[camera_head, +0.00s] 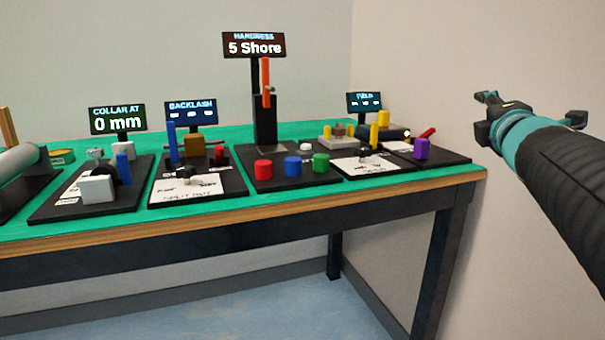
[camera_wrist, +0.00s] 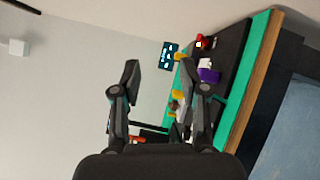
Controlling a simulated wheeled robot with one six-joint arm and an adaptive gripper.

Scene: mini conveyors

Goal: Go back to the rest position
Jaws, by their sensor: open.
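My gripper (camera_head: 488,98) is at the right in the head view, to the right of the table's right end and above its top. My arm reaches in from the lower right edge. In the wrist view my gripper (camera_wrist: 163,100) shows two fingers spread apart with nothing between them. The table (camera_head: 240,217) with its green top stands at the left and middle of the head view. The purple cylinder (camera_head: 421,149) is the nearest table item to my gripper, and it also shows in the wrist view (camera_wrist: 208,74).
Red (camera_head: 263,169), blue (camera_head: 292,166) and green (camera_head: 321,162) cylinders stand in front of a hardness stand (camera_head: 265,120) reading 5 Shore. Displays read COLLAR AT 0 mm (camera_head: 117,120), BACKLASH (camera_head: 190,112) and YIELD (camera_head: 364,103). Walls stand behind and at right. Floor (camera_head: 300,310) below the table is clear.

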